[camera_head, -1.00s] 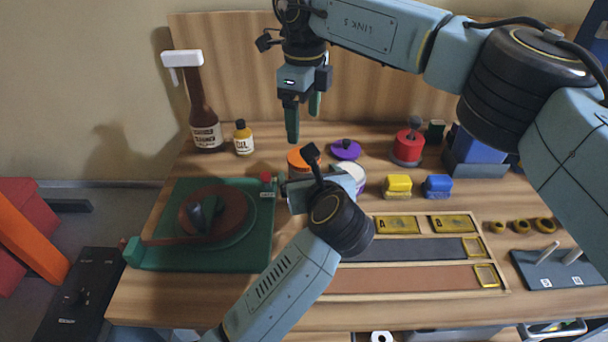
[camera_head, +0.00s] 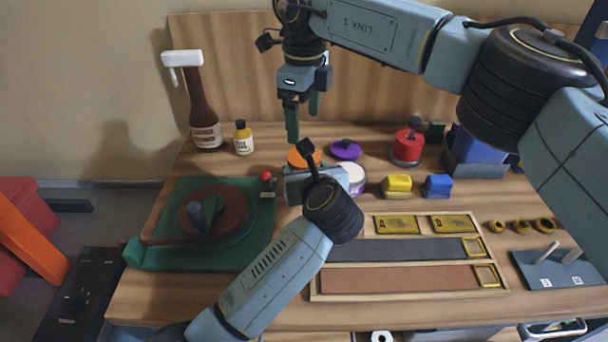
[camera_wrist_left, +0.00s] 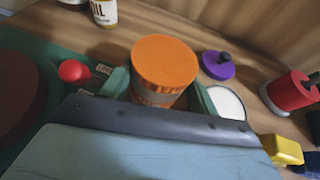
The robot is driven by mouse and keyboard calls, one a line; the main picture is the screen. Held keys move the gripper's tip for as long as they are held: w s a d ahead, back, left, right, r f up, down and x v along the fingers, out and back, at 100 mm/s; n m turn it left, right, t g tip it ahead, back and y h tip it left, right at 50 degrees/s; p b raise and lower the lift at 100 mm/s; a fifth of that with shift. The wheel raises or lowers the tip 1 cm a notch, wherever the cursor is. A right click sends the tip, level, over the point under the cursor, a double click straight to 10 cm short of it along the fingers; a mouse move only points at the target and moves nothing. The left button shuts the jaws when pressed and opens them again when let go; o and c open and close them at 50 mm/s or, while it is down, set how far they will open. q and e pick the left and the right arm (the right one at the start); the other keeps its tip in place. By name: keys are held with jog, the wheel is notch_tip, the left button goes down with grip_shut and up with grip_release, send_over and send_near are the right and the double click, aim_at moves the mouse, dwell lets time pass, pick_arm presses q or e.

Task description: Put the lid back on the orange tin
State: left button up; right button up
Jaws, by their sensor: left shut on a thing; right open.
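The orange tin (camera_wrist_left: 164,75) stands between the green fingers of my left gripper (camera_wrist_left: 160,95); its top is flat and orange, with a greyish band lower down. I cannot tell whether that top is a separate lid. In the head view my left gripper (camera_head: 312,185) covers most of the orange tin (camera_head: 300,159). The left gripper is shut on it. A purple lid with a dark knob (camera_head: 345,150) lies behind and to the right. My right gripper (camera_head: 302,118) is open and empty, pointing down above the back of the table.
A white-topped round container (camera_head: 353,175) stands close right of the left gripper. A red tin with a knob (camera_head: 407,147), yellow block (camera_head: 397,185) and blue block (camera_head: 438,186) stand further right. A green turntable (camera_head: 180,255), oil bottle (camera_head: 243,138) and red ball (camera_head: 266,176) are left.

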pick_arm(q)
jog(key=c, duration=0.7)
pick_arm(e)
jog(key=shift+c, duration=1)
pick_arm(q)
grip_shut()
pick_arm(e)
jog(key=shift+n, duration=0.3)
jog(key=n, duration=0.8)
jog(key=shift+f, duration=4)
jog(key=c, duration=0.8)
jog(key=m, duration=0.5)
jog(key=shift+m, duration=0.4)
